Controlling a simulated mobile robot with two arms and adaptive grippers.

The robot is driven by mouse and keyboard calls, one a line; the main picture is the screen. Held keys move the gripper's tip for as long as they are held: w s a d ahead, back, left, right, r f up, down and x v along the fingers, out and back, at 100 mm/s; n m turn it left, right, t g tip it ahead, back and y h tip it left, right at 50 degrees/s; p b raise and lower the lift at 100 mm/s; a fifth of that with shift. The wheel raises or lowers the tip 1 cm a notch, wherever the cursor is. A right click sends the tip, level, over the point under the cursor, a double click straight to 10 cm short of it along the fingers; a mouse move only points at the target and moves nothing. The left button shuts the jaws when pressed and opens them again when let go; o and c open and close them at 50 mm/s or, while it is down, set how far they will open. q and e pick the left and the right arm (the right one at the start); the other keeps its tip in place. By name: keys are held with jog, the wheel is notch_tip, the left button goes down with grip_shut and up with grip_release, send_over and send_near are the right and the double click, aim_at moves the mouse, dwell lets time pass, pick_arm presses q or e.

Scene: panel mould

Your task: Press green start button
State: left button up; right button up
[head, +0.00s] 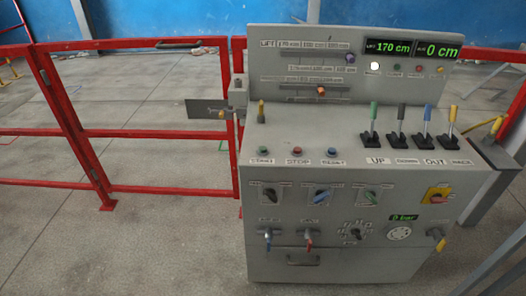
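The green start button (263,152) sits at the left end of a row of three buttons on the sloped top of a grey control panel (340,180). A label below it reads START. The red stop button (297,151) is to its right, and a blue button (332,151) is right of that. Nothing covers the green button. Neither of my grippers shows in the head view.
Levers (400,130) with green, black, blue and yellow handles stand right of the buttons. A yellow-tipped lever (261,110) stands behind the green button. Displays (388,47) read 170 cm and 0 cm. Red railings (150,133) flank the panel; grey floor (150,240) lies left.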

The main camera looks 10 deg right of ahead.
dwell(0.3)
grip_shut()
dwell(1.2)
